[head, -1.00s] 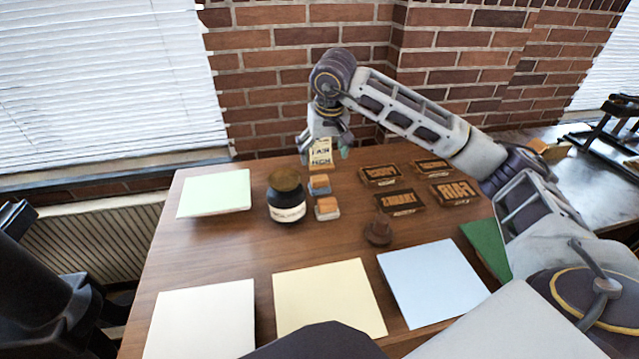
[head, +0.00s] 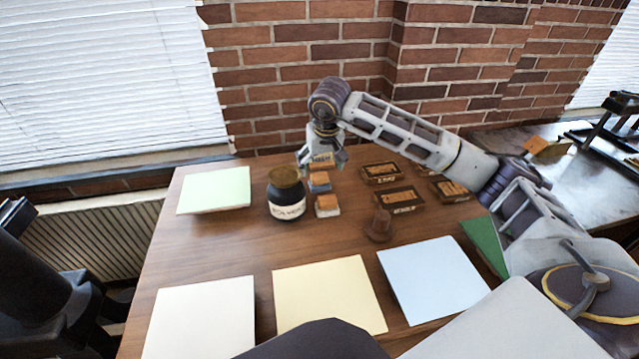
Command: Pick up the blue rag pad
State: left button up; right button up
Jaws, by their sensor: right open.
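A small block with an orange-brown top and a blue-grey pad below, which looks like the blue rag pad (head: 319,185), lies on the wooden table right of a dark jar. A similar block with a paler base (head: 327,207) lies just nearer. My right gripper (head: 322,168) is open and points down just behind the blue pad, its fingers apart. Another small orange-topped block and a tan piece with dark lettering show between the fingers. I cannot tell whether the fingers touch anything. My left gripper is not in view.
The dark jar (head: 287,194) stands close left of the pads. Several dark lettered blocks (head: 401,200) and a brown knobbed piece (head: 379,227) lie to the right. White (head: 200,318), yellow (head: 328,293) and blue (head: 434,278) sheets lie in front. A brick wall (head: 300,75) rises behind.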

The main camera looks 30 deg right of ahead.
aim_at(320, 175)
jog(key=shift+x, duration=0.85)
jog(key=shift+s+x, duration=0.2)
jog(key=shift+x, duration=2.4)
jog(key=shift+c, duration=0.5)
jog(key=c, duration=1)
jog(key=shift+r, duration=5)
